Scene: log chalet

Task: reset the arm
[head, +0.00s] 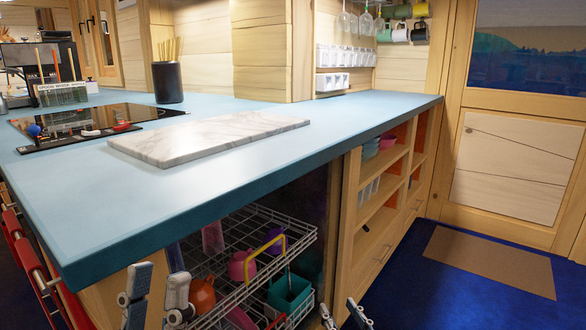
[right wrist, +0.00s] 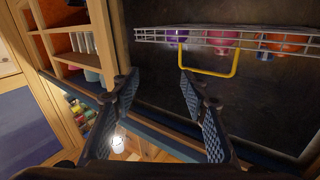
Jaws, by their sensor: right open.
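My left gripper (head: 158,282) shows at the bottom left of the head view, below the counter edge and in front of the wire rack. Its two fingers stand apart with nothing visible between them. My right gripper (head: 343,312) shows at the bottom edge, right of the rack, with only its fingertips in view. In the right wrist view its fingers (right wrist: 158,82) are wide apart and empty. The yellow handle (right wrist: 208,73) of the rack appears beyond the right-hand finger; I cannot tell how far away it is.
A pulled-out wire rack (head: 305,235) under the blue counter (head: 240,125) holds several cups and a teal container (head: 289,290). A marble board (head: 205,138) lies on the counter. Open shelves (head: 380,198) stand right of the rack. Blue floor by the brown mat (head: 490,262) is clear.

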